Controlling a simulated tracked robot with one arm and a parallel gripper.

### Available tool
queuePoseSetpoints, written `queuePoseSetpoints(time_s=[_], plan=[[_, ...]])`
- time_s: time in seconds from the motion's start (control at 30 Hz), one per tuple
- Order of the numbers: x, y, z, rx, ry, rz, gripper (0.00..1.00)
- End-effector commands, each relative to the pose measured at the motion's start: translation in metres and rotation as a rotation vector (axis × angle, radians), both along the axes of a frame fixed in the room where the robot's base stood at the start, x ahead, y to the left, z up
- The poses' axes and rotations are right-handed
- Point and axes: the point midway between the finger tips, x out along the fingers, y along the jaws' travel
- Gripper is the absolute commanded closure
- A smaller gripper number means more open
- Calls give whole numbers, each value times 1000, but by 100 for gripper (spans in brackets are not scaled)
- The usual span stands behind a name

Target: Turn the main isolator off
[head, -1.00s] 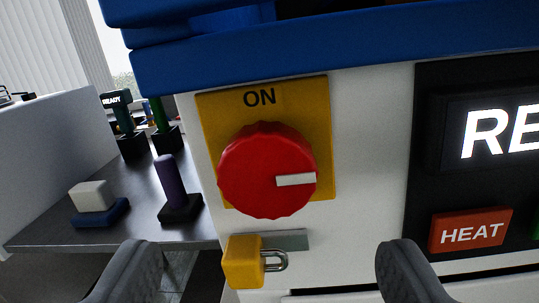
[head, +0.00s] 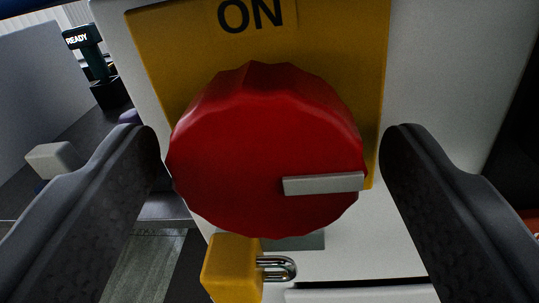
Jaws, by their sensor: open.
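The main isolator is a round red ribbed knob (head: 255,130) on a yellow plate (head: 345,40), on the white front of the press. The plate reads ON above the knob. The knob's grey pointer bar (head: 323,184) points to the right. My gripper (head: 272,145) is open, with one dark finger at the left of the knob and the other at its right. A gap shows on the right side; at the left the fingertip looks very close, and I cannot tell whether it touches.
A yellow padlock (head: 232,268) with a metal shackle sits just below the knob, near a grey tab (head: 295,241). At the left, a bench behind holds a white block (head: 54,160) and a dark stand with a READY sign (head: 85,38).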

Motion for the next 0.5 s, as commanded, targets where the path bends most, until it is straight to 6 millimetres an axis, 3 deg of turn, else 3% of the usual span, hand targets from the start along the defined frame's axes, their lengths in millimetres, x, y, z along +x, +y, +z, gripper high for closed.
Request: queuePoseSetpoints(time_s=[0.17, 0.3, 0.33, 0.4, 0.5], plan=[[0, 0, 1, 0, -1, 1, 33], [0, 0, 1, 0, -1, 1, 72], [0, 0, 1, 0, -1, 1, 75], [0, 11, 1, -1, -1, 3, 75], [1, 6, 1, -4, -1, 5, 74]])
